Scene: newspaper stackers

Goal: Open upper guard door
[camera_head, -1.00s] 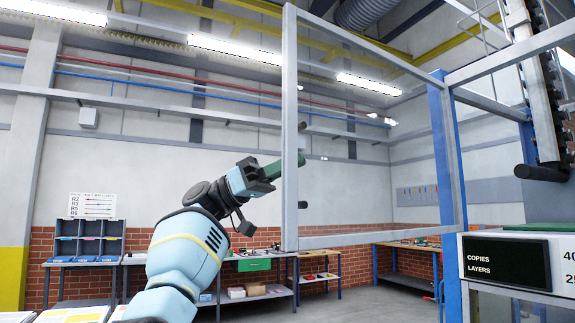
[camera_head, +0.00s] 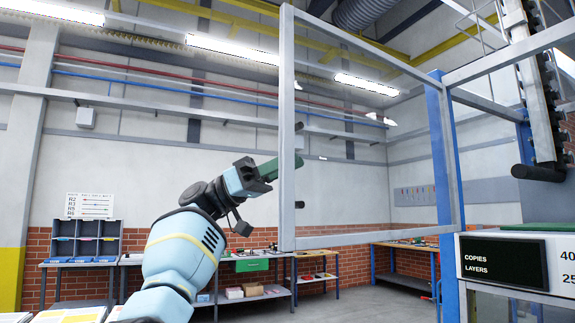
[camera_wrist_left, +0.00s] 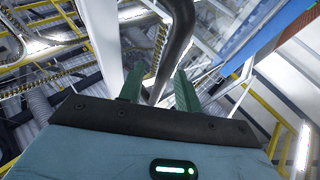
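The upper guard door (camera_head: 287,120) is a large clear panel in a grey metal frame. It stands swung out from the blue machine post (camera_head: 446,150), with its free upright edge nearest me. My left gripper (camera_head: 275,168) is at that free edge, about halfway up, and the upright partly hides its green fingertips. In the left wrist view, a dark curved bar (camera_wrist_left: 180,40), seemingly the door handle, passes between the two green fingers (camera_wrist_left: 160,82). The fingers are apart, with gaps visible beside the bar. My right gripper is not in view.
The counter panel (camera_head: 505,262) marked copies and layers is at the right. Workbenches (camera_head: 250,292) and a blue bin rack (camera_head: 88,240) stand along the back brick wall. The floor beyond the door looks clear.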

